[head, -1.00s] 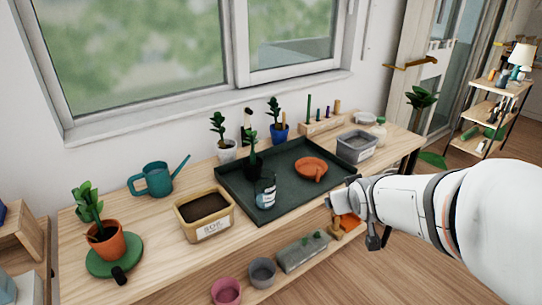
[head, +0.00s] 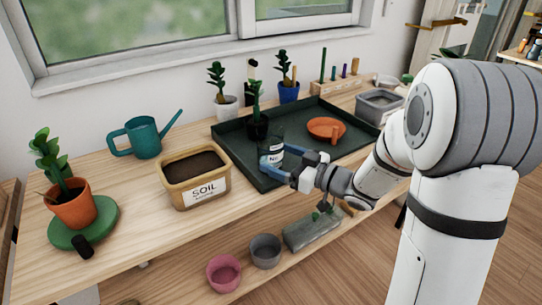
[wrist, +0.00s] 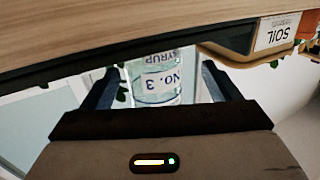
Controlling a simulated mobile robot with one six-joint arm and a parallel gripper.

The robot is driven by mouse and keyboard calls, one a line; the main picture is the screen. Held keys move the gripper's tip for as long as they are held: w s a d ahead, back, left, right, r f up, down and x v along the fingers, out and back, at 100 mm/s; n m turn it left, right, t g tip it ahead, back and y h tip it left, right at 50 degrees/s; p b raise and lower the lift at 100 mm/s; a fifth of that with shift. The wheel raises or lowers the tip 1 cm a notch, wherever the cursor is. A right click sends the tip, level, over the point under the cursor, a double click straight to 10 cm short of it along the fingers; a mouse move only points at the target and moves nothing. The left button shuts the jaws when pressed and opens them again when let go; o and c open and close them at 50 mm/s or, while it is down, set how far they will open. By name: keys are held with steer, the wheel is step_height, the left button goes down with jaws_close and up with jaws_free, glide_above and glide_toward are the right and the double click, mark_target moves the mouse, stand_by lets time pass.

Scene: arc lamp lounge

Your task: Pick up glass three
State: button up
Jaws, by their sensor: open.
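Glass three (head: 273,148) is a clear glass with a white label, standing near the front edge of the dark tray (head: 233,151). In the wrist view the picture is upside down, and the glass (wrist: 155,82) shows a label reading "NO. 3 SYRUP". My gripper (head: 282,159) is open, with its blue fingers reaching to the glass from the front right. In the wrist view the glass lies between the two fingers of my gripper (wrist: 160,82), with gaps at both sides. Part of the glass is hidden by a finger in the head view.
A soil box (head: 181,186) stands left of the tray. A dark-potted plant (head: 257,126) is just behind the glass, and an orange dish (head: 326,128) is to its right. A teal watering can (head: 143,138) and a grey bin (head: 379,106) stand farther out.

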mark_target(264, 150)
steer(key=x, duration=0.3)
steer(key=b+x, duration=0.1)
steer(key=x, duration=0.2)
steer(key=shift+w+d, duration=0.25)
steer(key=shift+c, duration=0.4)
steer(key=c, duration=1.1)
